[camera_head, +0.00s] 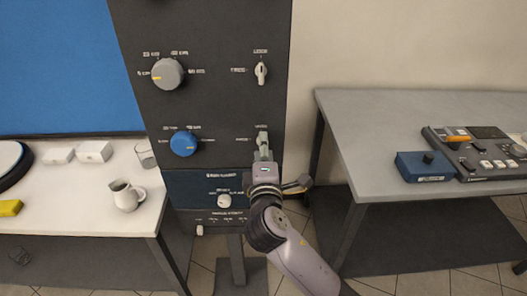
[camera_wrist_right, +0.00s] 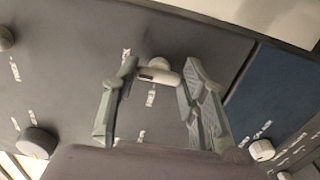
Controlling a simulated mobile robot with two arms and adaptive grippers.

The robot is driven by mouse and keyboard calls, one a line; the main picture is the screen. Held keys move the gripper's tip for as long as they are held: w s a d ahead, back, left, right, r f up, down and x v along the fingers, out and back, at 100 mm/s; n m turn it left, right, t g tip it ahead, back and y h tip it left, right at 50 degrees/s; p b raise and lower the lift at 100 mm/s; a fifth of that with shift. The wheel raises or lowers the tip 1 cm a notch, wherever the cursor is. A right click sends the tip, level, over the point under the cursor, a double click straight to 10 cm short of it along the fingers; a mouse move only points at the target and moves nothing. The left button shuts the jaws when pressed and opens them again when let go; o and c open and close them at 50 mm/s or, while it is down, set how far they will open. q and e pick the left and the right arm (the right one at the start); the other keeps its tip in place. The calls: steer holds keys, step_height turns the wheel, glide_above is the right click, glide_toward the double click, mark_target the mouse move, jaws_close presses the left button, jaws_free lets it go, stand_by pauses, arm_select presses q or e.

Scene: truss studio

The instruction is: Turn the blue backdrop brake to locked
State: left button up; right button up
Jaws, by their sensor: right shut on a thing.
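On the dark upright panel, the small pale brake lever (camera_head: 262,136) sits to the right of the blue knob (camera_head: 183,143). I take this lever as the blue backdrop brake; the gripper partly covers it, and the tiny labels around it are not clearly readable. My right gripper (camera_head: 264,152) is at the lever from below. In the right wrist view, the lever (camera_wrist_right: 158,73) lies crosswise between the two fingertips of my right gripper (camera_wrist_right: 157,78), which is shut on it. My left gripper is not in view.
A similar lever (camera_head: 261,73) and a grey knob (camera_head: 167,74) are higher on the panel. A white knob (camera_head: 224,201) is below. A left table holds a white jug (camera_head: 126,195) and a glass (camera_head: 145,154). A right table holds a control console (camera_head: 480,150) and a blue box (camera_head: 424,167).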

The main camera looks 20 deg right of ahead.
steer(key=shift+f, duration=0.1)
stand_by(0.4)
steer(key=o, duration=1.2)
steer(key=shift+c, duration=0.2)
steer(key=v, duration=1.2)
